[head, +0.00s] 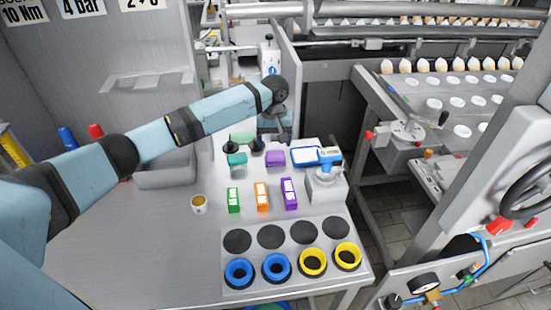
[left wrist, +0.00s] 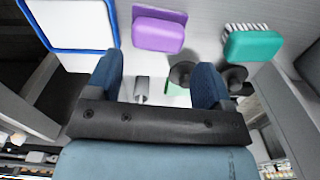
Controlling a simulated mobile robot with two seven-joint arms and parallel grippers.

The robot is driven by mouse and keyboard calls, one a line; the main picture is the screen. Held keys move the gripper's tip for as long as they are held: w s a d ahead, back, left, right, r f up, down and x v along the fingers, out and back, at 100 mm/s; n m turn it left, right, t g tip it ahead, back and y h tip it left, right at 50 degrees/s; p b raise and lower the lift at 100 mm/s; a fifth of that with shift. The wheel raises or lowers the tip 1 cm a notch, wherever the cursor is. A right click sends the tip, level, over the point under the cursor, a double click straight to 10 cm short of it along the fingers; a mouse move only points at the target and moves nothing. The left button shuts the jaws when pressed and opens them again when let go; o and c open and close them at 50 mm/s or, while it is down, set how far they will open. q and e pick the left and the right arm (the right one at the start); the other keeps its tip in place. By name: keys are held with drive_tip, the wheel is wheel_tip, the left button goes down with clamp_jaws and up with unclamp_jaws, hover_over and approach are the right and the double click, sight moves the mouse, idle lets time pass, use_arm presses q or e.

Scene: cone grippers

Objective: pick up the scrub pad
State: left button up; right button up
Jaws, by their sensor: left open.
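A flat green piece that looks like the scrub pad (head: 243,137) lies at the back of the table, partly hidden behind two dark round knobs. In the left wrist view a bit of the green pad (left wrist: 175,88) shows between my fingers, mostly covered by a knob and the gripper. My left gripper (head: 276,126) is above the back of the table, right of the pad in the head view. In the left wrist view its blue fingers (left wrist: 155,78) stand apart with nothing held. My right gripper is not in view.
A teal brush (head: 237,159), a purple block (head: 275,158) and a blue-rimmed white tray (head: 305,155) stand nearby. The dark knobs (left wrist: 183,73) are close to the pad. Small boxes (head: 262,196) and coloured rings (head: 277,268) are nearer. The table's left front is clear.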

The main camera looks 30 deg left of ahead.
sight(275, 152)
use_arm(q)
drive_tip(key=f, duration=0.4)
drive_tip(key=shift+s+d+f, duration=0.2)
drive_tip(key=shift+s+d, duration=0.05)
drive_tip(key=shift+d, duration=0.05)
drive_tip(key=shift+f, duration=0.45)
drive_tip(key=c, duration=0.7)
wheel_tip(275, 152, up, 20)
drive_tip(key=shift+r+p, duration=0.1)
drive_tip(key=shift+p, duration=0.2)
